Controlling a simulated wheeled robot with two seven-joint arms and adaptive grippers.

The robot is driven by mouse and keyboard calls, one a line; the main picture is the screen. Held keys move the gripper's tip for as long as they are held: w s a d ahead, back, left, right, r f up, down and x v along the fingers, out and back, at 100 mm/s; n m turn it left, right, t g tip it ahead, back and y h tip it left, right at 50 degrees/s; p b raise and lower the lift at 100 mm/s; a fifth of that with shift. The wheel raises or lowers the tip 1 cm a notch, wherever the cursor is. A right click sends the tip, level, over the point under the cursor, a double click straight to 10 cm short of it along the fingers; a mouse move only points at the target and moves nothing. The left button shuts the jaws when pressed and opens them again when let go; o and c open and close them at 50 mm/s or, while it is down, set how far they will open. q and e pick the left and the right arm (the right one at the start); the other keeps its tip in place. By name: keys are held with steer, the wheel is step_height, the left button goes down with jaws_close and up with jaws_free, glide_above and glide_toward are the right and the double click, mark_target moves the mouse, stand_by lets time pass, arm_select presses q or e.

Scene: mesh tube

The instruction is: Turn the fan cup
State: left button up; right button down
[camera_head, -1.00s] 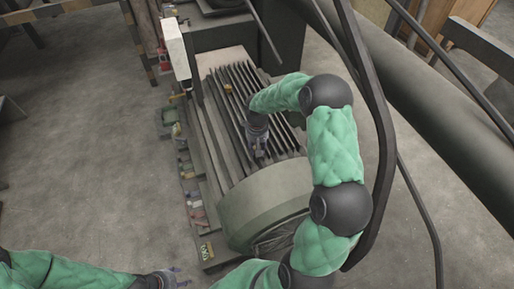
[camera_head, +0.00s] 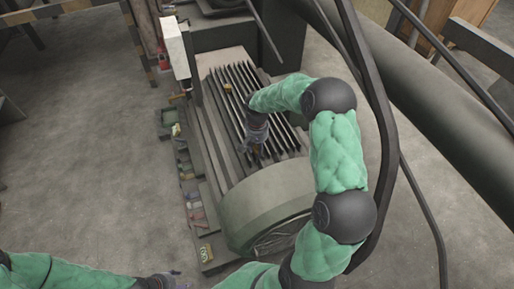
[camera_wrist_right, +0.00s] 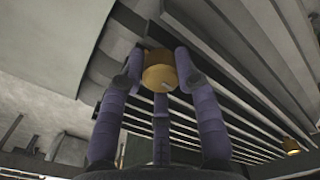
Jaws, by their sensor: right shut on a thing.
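The fan cup (camera_wrist_right: 160,72) is a small brass-yellow cup on the motor, close to the rounded fan cover. In the right wrist view it sits between the purple fingers of my right gripper (camera_wrist_right: 160,85), which is shut on it. In the head view my right gripper (camera_head: 256,153) reaches down onto the motor fins just behind the fan cover (camera_head: 262,205), and its fingers mostly hide the cup. My left gripper (camera_head: 177,279) is at the bottom edge, away from the motor, with its fingers apart and empty.
A second yellow cup (camera_head: 228,87) stands at the far end of the fins (camera_head: 240,80). Small coloured items lie along the base's left ledge (camera_head: 190,190). Dark pipes (camera_head: 375,110) rise at the right, close to my right arm. The floor (camera_head: 90,150) at left is clear.

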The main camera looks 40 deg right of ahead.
mark_target(256, 148)
steer(key=shift+s+a+f, duration=0.3)
steer(key=shift+s+f, duration=0.05)
steer(key=c, duration=0.9)
jaws_free()
steer(key=shift+w+r, duration=0.1)
steer(key=shift+r, duration=0.1)
steer(key=shift+w+d+r, duration=0.1)
steer(key=shift+r, duration=0.3)
step_height(256, 148, up, 11)
steer(key=shift+r, duration=0.1)
